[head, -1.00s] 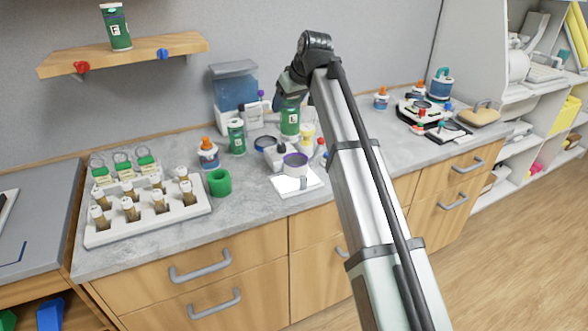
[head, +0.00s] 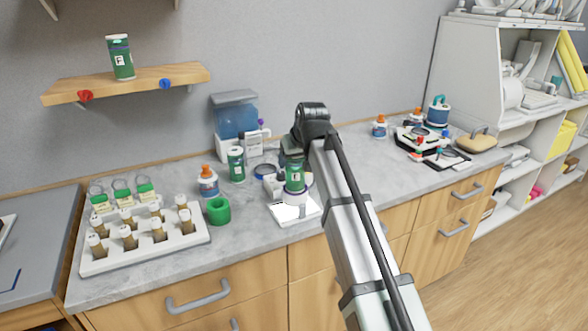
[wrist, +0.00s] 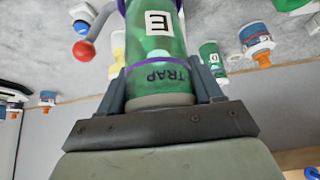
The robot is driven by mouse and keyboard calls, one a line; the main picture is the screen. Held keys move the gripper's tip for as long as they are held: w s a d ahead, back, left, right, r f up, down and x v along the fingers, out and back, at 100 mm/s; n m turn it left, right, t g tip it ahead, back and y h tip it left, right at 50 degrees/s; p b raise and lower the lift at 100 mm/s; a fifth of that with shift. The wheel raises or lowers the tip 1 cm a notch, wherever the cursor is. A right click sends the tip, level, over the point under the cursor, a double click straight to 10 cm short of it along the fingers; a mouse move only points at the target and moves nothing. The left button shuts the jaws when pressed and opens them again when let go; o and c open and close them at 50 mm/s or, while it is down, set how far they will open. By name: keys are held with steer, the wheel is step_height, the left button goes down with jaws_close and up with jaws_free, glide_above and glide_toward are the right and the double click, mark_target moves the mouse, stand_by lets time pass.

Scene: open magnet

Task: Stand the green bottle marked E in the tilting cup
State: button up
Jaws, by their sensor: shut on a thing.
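The green bottle marked E (head: 294,174) hangs upright in my gripper (head: 295,149). The wrist view shows the jaws (wrist: 166,88) shut around the bottle (wrist: 155,42), near its end marked TRAP. The small pale cup with a purple rim (head: 297,200) stands on a white sheet (head: 284,213) on the bench. The bottle's lower end overlaps the cup in the head view. The bottle hides much of the cup, so I cannot tell whether its base is inside or just in front of the rim.
Another green bottle (head: 236,165), an orange-capped bottle (head: 208,183) and a green ring-like holder (head: 218,211) stand left of the cup. A vial rack (head: 147,247) is farther left. A green bottle marked F (head: 121,58) stands on the wall shelf (head: 190,76).

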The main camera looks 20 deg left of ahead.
mark_target(294, 169)
steer(key=shift+f, duration=1.55)
steer(key=shift+f, duration=0.25)
steer(key=o, duration=1.3)
steer(key=shift+f, duration=0.1)
steer(key=shift+o, duration=0.2)
steer(key=shift+r, duration=0.55)
steer(key=v, duration=1.1)
steer(key=shift+s+d+r, duration=0.15)
steer(key=shift+s+r, duration=0.05)
steer(key=shift+r, duration=0.05)
